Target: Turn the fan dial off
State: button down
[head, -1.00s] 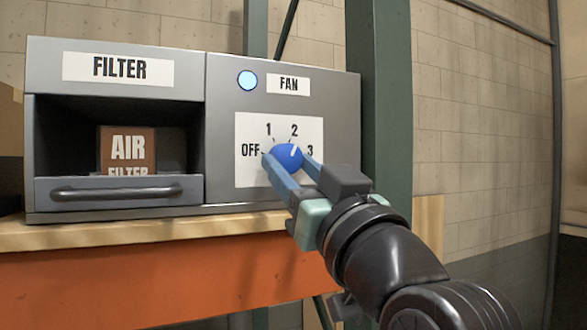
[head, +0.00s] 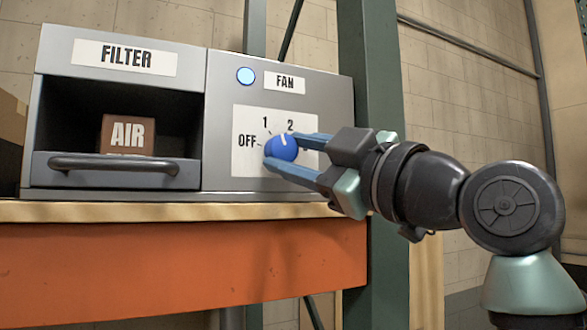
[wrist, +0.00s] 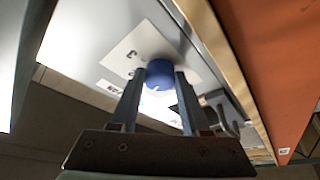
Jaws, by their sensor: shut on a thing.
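The blue fan dial (head: 281,150) sits on a white label plate (head: 243,163) marked OFF, 1, 2 and, mostly hidden by my gripper, 3. The dial's white mark points upward, close to the 2. My gripper (head: 283,147) comes in from the right and is shut on the dial, one finger above it and one below. In the wrist view the dial (wrist: 160,72) sits between the two fingertips (wrist: 159,78). The round light (head: 246,76) beside the FAN label (head: 284,82) glows pale blue.
Left of the fan panel is a filter bay with an open-topped drawer (head: 117,171), its bar handle and a brown AIR box (head: 127,133). The unit stands on a wooden shelf over an orange beam (head: 180,265). A green post (head: 360,70) rises behind my gripper.

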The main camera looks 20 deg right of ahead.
jog(key=n, duration=0.2)
jog(key=n+g, duration=0.1)
jog(key=n, duration=0.1)
jog(key=r+n+g+y+p, duration=0.1)
jog(key=n, duration=0.1)
jog(key=shift+d+n, duration=0.15)
jog(key=shift+n, duration=0.15)
jog(key=n+g+p, duration=0.1)
jog(key=n, duration=0.1)
jog(key=n+g+p, duration=0.1)
jog(key=n, duration=0.2)
jog(key=shift+r+h, duration=0.1)
jog(key=shift+h, duration=0.2)
jog(key=shift+c, duration=1.9)
grip_release()
